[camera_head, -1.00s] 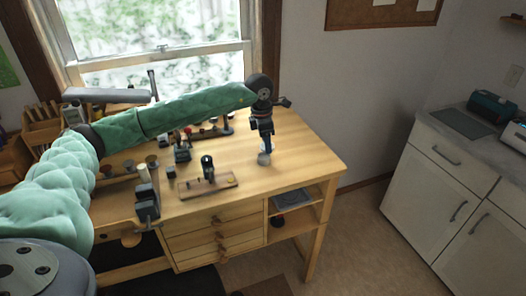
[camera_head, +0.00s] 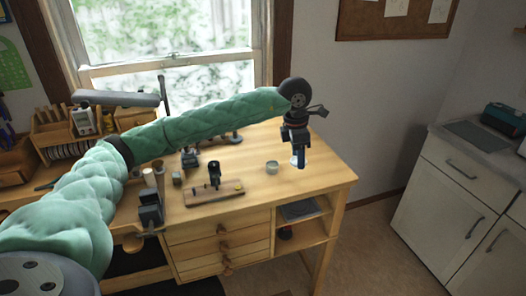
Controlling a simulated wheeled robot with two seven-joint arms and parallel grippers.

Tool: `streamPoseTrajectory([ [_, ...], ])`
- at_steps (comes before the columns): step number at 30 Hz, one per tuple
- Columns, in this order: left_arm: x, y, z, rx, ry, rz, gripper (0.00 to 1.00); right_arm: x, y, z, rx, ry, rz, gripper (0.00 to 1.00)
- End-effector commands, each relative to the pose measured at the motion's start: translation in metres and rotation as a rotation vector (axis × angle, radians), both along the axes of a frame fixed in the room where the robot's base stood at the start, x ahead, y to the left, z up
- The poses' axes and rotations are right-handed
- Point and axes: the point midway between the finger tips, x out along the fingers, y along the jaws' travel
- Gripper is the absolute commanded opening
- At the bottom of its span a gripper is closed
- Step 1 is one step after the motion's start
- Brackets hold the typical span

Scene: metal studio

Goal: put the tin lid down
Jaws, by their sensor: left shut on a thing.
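My left gripper (camera_head: 299,164) is at the end of the green-sleeved arm, over the right part of the wooden workbench (camera_head: 320,178). It points down and is shut on the tin lid (camera_head: 294,160), of which only a small pale patch shows at the fingers. The rest of the lid is hidden, and I cannot tell whether it touches the bench top. The small grey tin (camera_head: 272,168) stands upright on the bench just left of the gripper, apart from it. My right gripper is not in view.
A wooden board (camera_head: 214,194) with a dark tool (camera_head: 214,174) lies left of the tin. A dark clamp-like device (camera_head: 150,209) is at the front left. Bench top right of the gripper is clear up to the edge. A white cabinet (camera_head: 455,185) stands apart at right.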

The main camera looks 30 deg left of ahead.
Motion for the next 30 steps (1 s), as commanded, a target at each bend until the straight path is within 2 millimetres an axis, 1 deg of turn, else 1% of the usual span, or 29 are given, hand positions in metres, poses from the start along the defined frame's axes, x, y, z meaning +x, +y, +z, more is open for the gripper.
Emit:
streamPoseTrajectory([
  [2,-0.004,0.004,-0.009,-0.002,0.006,0.013,0.27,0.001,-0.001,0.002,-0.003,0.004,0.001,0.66],
  [4,-0.002,0.012,-0.014,-0.002,0.006,0.038,0.27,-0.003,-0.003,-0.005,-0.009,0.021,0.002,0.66],
  [8,0.008,0.035,-0.015,-0.004,0.006,0.100,0.27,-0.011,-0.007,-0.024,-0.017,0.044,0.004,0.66],
  [12,0.024,0.066,-0.005,-0.005,0.004,0.186,0.27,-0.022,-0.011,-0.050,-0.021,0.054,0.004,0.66],
  [16,0.036,0.084,0.010,-0.007,0.003,0.239,0.27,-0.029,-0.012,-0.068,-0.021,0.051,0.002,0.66],
  [18,0.039,0.093,0.012,-0.006,0.007,0.265,0.27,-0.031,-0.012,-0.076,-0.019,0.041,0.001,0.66],
  [23,0.039,0.103,0.008,-0.007,0.008,0.288,0.27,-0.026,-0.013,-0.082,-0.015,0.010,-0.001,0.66],
  [26,0.038,0.117,0.002,-0.005,0.010,0.293,0.27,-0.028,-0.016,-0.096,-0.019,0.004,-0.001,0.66],
  [30,0.037,0.141,-0.013,-0.005,0.011,0.293,0.27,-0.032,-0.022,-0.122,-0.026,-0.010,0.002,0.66],
])
